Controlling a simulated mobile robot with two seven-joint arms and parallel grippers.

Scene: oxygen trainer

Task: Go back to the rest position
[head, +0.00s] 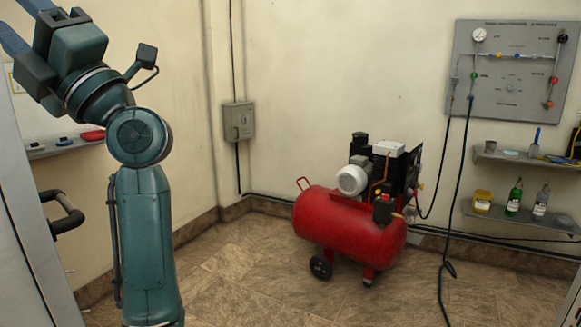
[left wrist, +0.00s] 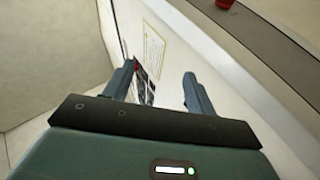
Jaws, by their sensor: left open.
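My left gripper (head: 22,22) is raised at the top left of the head view, with its arm standing upright below it. Its blue fingers reach the picture's edge. In the left wrist view the two fingers (left wrist: 158,74) are spread apart with nothing between them. Behind them is a pale wall or panel with a framed notice (left wrist: 153,50) and a dark printed sheet, partly hidden by the left finger. My right gripper is in neither view.
A shelf (head: 60,147) with small items and a door handle (head: 66,214) are close to my left arm. A red compressor (head: 345,222) stands on the tiled floor. A gauge panel (head: 510,85) and shelves with bottles are at right.

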